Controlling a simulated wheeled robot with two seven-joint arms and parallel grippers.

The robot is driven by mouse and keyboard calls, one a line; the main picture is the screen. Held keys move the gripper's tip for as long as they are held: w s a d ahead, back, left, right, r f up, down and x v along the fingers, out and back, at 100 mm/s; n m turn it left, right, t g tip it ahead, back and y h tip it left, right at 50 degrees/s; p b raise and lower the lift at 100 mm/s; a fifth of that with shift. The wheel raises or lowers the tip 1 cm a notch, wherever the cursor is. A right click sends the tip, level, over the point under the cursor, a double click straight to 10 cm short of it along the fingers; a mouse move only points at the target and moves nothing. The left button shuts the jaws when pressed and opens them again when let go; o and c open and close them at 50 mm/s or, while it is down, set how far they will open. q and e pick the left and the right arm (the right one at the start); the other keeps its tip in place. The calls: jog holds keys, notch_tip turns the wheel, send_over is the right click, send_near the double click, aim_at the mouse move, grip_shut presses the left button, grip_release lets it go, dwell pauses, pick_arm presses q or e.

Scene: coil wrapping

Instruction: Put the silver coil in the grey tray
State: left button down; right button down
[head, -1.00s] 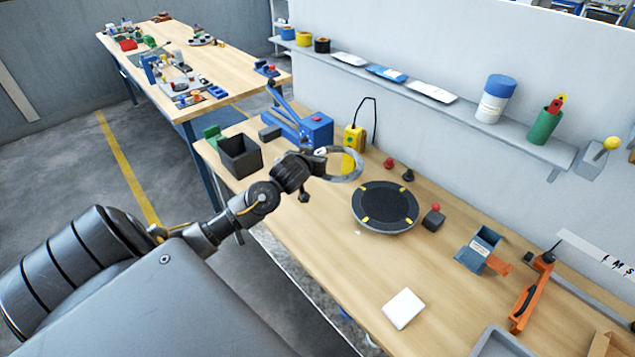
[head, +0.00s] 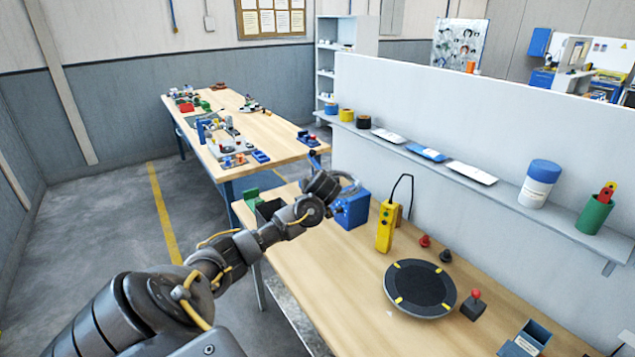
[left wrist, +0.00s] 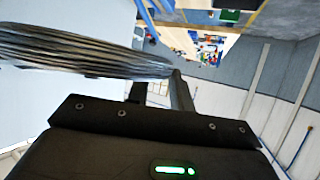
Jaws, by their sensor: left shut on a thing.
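The silver coil (head: 349,183) is a ring held in the air above the back of the workbench. My left gripper (head: 331,186) is shut on it at the ring's left edge. In the left wrist view the coil (left wrist: 75,50) shows as a stack of thin grey windings, with its near end between the fingers (left wrist: 165,90). The grey tray is not in view now. My right gripper is not in view.
A black turntable (head: 420,287) sits on the bench (head: 345,285), with a red-knobbed box (head: 473,305) beside it. A yellow control box (head: 386,225), a blue machine (head: 352,210) and a dark open bin (head: 268,212) stand near the arm. A shelf (head: 500,192) runs along the wall.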

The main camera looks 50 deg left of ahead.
pick_arm(q)
jog(key=s+d+m+t+h+b, duration=0.1)
jog(key=d+m+t+h, duration=0.15)
jog(key=d, duration=0.95)
jog(key=s+d+m+t+h, duration=0.1)
jog(key=s+d+m+h, duration=0.15)
jog(key=d, duration=0.95)
jog(key=s+d+m+t+h+b, duration=0.1)
jog(key=d+m+h, duration=0.2)
jog(key=d, duration=0.9)
jog(key=s+d+f+m+h+b, duration=0.2)
jog(key=s+d+f+b, duration=0.2)
jog(key=d+f+b, duration=0.3)
jog(key=f+b, duration=0.1)
jog(key=b, duration=0.4)
jog(key=shift+s+m, duration=0.2)
jog(key=shift+m, duration=0.1)
